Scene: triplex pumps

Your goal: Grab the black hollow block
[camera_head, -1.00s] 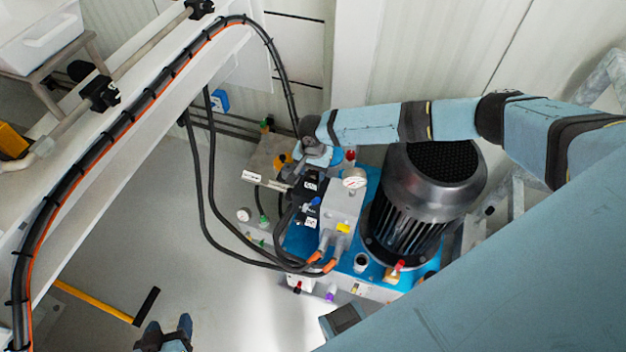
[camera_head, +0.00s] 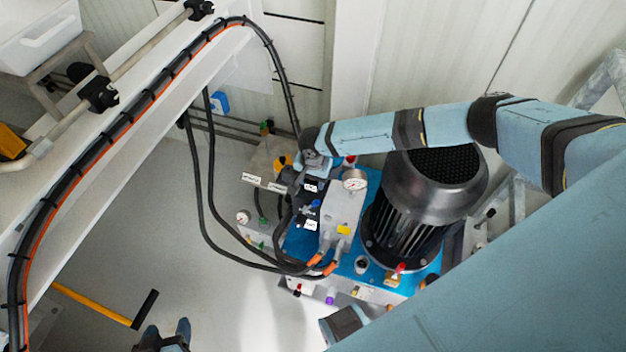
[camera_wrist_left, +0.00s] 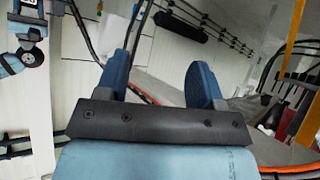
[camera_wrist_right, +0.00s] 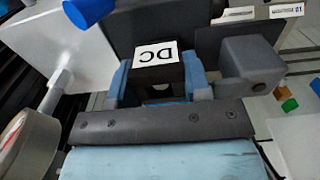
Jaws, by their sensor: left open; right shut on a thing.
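A black block (camera_wrist_right: 141,75) with a white "DC" label sits between the two fingers of my right gripper (camera_wrist_right: 158,84) in the right wrist view. The fingers are shut on its sides; a dark opening shows at its near end. In the head view my right gripper (camera_head: 316,163) reaches the top of the pump unit, where small black blocks with white labels stand in a row. The gripper hides part of the one it holds. My left gripper (camera_head: 166,337) is open and empty at the bottom edge; its two blue fingers stand apart in the left wrist view (camera_wrist_left: 160,85).
The pump unit has a large dark motor (camera_head: 432,185), a grey manifold (camera_head: 342,210) with a pressure gauge (camera_head: 355,179), and a blue base (camera_head: 348,262). Black hoses (camera_head: 215,215) hang at its left.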

